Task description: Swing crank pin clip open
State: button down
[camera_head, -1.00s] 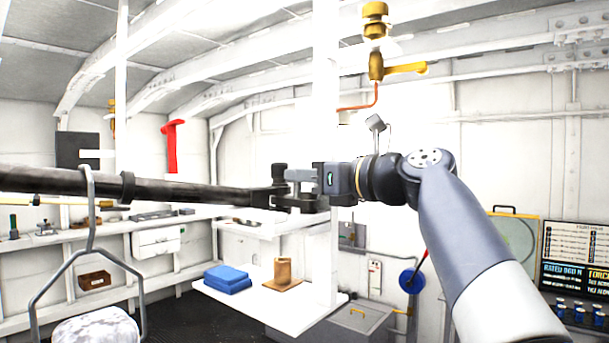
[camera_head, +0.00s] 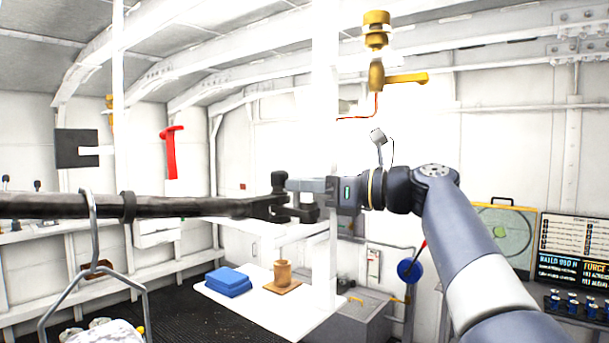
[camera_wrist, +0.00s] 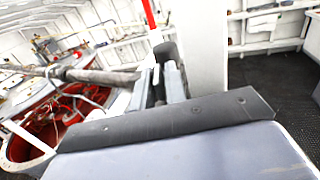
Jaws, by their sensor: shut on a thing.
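A long dark bar (camera_head: 60,206) runs level from the left edge to a black forked end piece with an upright round knob (camera_head: 279,180), which I take for the pin clip. My gripper (camera_head: 291,186) reaches in from the right, its grey fingers shut at this end piece. In the wrist view my gripper (camera_wrist: 162,84) has its two grey fingers close together, with a dark cylinder (camera_wrist: 165,50) just beyond them and the bar (camera_wrist: 95,75) running off left. The fingers hide part of the clip, so how far it stands open cannot be told.
A grey wire hanger (camera_head: 92,240) hangs from the bar. A white shelf (camera_head: 270,325) below carries a blue block (camera_head: 228,281) and a brown cup (camera_head: 282,272). A white post (camera_head: 325,110) stands close behind my gripper. A brass valve (camera_head: 377,75) is above.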

jog(key=c, duration=1.6)
grip_release()
jog(key=shift+s, duration=0.1)
jog(key=shift+b, duration=0.3)
